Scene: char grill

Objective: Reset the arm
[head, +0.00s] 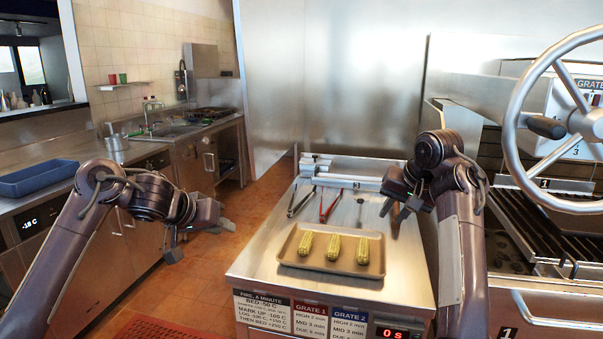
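My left gripper (198,232) hangs in the air over the floor at left, apart from the counters. Its jaws point away from the camera, and I cannot clearly see whether they are apart. My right gripper (397,212) is over the right back part of the steel worktable (262,260), close to a utensil lying there. Its fingers are small and dark, and their gap is hard to make out. Three corn cobs (333,248) lie in a row on a tan tray (290,256) on the worktable, clear of both grippers.
Black-handled tongs (300,202) and red-handled tongs (330,206) lie behind the tray. The grill (535,235) with a large handwheel (513,130) stands at right. A blue bin (38,178) sits on the left counter. Open floor lies between left counter and worktable.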

